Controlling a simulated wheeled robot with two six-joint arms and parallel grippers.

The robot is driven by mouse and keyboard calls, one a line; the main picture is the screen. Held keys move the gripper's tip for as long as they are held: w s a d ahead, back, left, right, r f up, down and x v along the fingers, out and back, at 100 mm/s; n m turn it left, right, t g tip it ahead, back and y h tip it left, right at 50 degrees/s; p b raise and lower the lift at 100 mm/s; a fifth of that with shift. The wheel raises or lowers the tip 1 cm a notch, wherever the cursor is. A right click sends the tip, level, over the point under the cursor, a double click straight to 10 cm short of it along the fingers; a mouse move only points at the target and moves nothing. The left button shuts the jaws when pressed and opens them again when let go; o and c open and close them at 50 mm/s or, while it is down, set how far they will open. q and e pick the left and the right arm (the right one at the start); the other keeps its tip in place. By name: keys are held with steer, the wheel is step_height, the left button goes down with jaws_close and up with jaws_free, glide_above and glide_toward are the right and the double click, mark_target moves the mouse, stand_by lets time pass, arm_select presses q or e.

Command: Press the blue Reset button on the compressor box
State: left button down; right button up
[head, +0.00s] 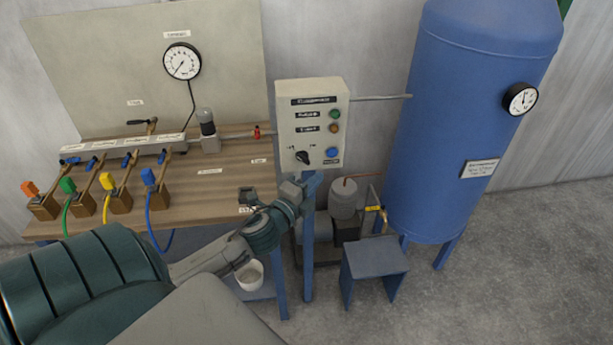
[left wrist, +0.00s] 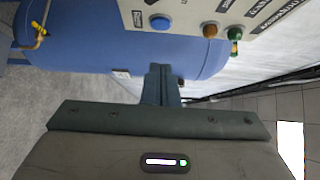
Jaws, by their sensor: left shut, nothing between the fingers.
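The compressor box (head: 312,125) is a pale upright box on a blue post. Its blue Reset button (head: 331,152) is at the lower right of the front face, beside a black rotary switch (head: 302,157). My left gripper (head: 309,186) is just below the box, with its fingers shut and empty. In the left wrist view the shut fingers (left wrist: 162,84) point toward the box panel (left wrist: 185,16), and the blue button (left wrist: 160,22) is beyond the tips, apart from them. My right gripper is in neither view.
A large blue tank (head: 455,130) with a gauge (head: 520,99) stands right of the box. A blue step stool (head: 375,258) is below. A wooden bench (head: 215,165) with coloured valves and hoses is at left. The floor at right is clear.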

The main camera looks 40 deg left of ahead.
arm_select(q)
steer(key=s+b, duration=0.1)
steer(key=s, duration=0.2)
steer(key=shift+s+d+r, duration=0.1)
steer(key=shift+s+d, duration=0.1)
stand_by(0.7)
